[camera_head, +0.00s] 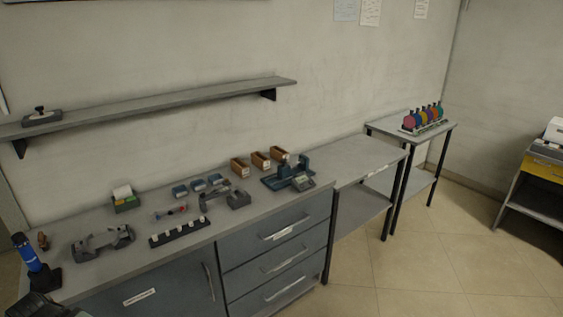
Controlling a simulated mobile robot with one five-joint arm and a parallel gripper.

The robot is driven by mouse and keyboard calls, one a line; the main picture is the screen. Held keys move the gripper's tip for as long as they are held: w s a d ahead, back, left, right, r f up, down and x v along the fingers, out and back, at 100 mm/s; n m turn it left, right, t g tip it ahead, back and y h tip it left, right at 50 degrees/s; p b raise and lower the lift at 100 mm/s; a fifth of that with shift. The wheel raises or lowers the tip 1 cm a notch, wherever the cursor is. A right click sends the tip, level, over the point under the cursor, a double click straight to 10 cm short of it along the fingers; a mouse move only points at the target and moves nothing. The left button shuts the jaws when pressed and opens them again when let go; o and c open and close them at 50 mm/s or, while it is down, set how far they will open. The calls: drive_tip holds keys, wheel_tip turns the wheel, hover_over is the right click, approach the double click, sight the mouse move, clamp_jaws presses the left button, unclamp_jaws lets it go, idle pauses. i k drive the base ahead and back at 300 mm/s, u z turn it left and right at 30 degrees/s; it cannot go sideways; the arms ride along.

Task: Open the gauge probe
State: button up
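The likely gauge is a blue bench device (284,176) with a small grey display unit (303,183), at the right part of the drawer bench. Its probe is too small to make out, and I cannot tell whether it is open or shut.
The bench (255,205) also holds orange-brown bins (240,168), small blue boxes (197,185), a black strip with white pieces (180,233), grey fixtures (103,242) and a blue upright cylinder (26,252). A mostly bare side table (350,158) adjoins. The tiled floor (430,265) is clear at right.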

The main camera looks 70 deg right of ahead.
sight(283, 170)
drive_tip(key=z, duration=0.05)
drive_tip(key=k, duration=1.35)
drive_tip(key=z, duration=0.5)
drive_tip(key=i, duration=0.85)
drive_tip(key=u, duration=0.05)
